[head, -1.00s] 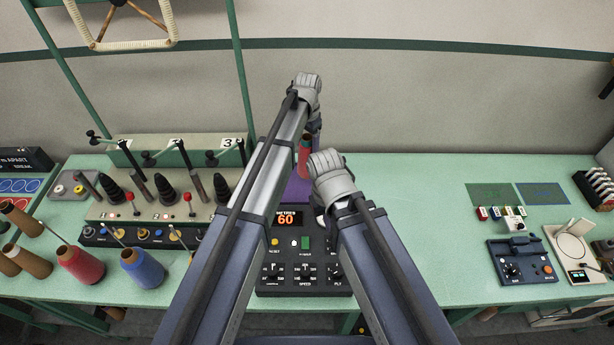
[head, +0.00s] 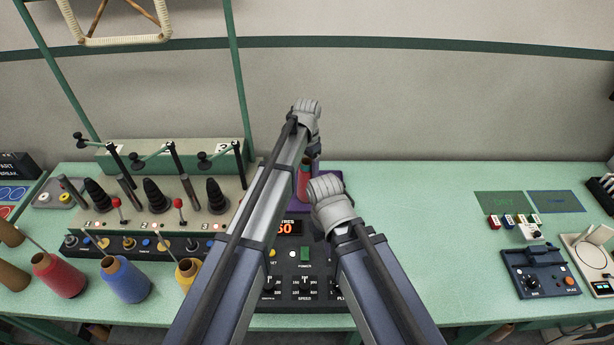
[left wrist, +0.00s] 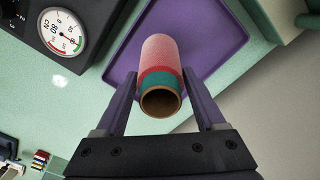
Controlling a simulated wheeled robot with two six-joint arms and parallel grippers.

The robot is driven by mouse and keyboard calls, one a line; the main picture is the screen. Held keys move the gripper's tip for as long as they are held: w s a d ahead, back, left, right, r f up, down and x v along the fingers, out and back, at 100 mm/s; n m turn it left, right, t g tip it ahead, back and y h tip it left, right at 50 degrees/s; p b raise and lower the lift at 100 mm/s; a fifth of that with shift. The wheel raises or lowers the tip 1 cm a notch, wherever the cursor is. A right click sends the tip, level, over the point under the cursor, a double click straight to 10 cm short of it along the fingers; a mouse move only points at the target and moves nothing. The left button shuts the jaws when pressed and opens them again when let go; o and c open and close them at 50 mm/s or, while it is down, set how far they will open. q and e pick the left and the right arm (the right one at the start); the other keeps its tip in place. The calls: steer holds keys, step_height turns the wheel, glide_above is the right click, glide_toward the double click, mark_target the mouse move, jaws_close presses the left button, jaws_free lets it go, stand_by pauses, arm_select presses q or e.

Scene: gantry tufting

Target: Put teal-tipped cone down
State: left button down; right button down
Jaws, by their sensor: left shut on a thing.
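The teal-tipped cone is a pinkish-red yarn cone (left wrist: 160,58) with a teal band and an open brown tube end towards the left wrist camera. My left gripper (left wrist: 159,78) has a finger on each side of it and is shut on it. A purple tray (left wrist: 207,42) lies beyond the cone in this view; whether they touch cannot be told.
A dark control box (head: 290,285) with an orange display stands in front of the tray. A dial gauge (left wrist: 62,32) is close beside the tray. Spindle racks and several yarn cones (head: 125,280) are at left.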

arm_select(q)
steer(key=shift+f, duration=0.35)
arm_select(e)
steer(key=shift+f, duration=0.4)
arm_select(q)
steer(key=shift+f, duration=0.15)
arm_select(e)
steer(key=shift+f, duration=0.1)
arm_select(q)
jaws_free()
step_height(320, 180, up, 12)
steer(key=p, duration=1.2)
steer(key=shift+r, duration=0.25)
arm_select(e)
step_height(320, 180, up, 12)
arm_select(q)
steer(key=shift+f, duration=0.1)
